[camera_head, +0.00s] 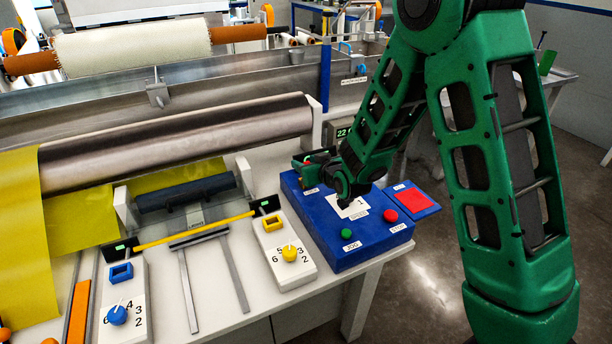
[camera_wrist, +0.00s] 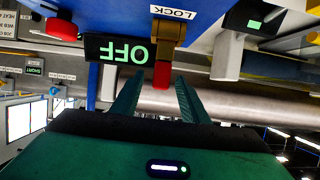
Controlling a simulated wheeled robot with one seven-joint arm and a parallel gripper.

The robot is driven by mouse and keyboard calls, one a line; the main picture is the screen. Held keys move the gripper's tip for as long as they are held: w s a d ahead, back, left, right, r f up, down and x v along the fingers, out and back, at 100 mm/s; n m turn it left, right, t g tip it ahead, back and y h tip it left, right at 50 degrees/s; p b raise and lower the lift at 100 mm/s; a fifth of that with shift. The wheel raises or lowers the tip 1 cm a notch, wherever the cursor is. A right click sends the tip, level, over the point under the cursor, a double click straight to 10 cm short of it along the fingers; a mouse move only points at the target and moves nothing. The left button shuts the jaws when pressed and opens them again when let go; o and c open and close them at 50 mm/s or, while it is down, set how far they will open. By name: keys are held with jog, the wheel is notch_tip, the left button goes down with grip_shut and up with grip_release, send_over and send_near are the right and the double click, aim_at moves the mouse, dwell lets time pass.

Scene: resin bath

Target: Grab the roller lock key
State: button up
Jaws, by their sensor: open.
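In the wrist view, which is upside down, a red key (camera_wrist: 162,74) sits in a brown lock (camera_wrist: 168,40) under a white LOCK label (camera_wrist: 172,13). The lock is on the blue control box (camera_wrist: 107,75), which also shows in the head view (camera_head: 352,256). My gripper (camera_wrist: 158,88) is open, its two green fingers pointing at the lock. The key's red end appears between the fingertips; I cannot tell how deep it sits between them, and no contact shows. In the head view my arm hangs over the box and hides much of its back.
A display reading OFF (camera_wrist: 126,49) sits close beside the lock. The box carries a green button (camera_head: 346,233) and a red button (camera_head: 390,215). A metal roller (camera_head: 180,145) lies behind, and a dial panel (camera_head: 284,248) stands at the left.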

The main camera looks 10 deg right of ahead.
grip_shut()
jog(key=shift+r, duration=0.2)
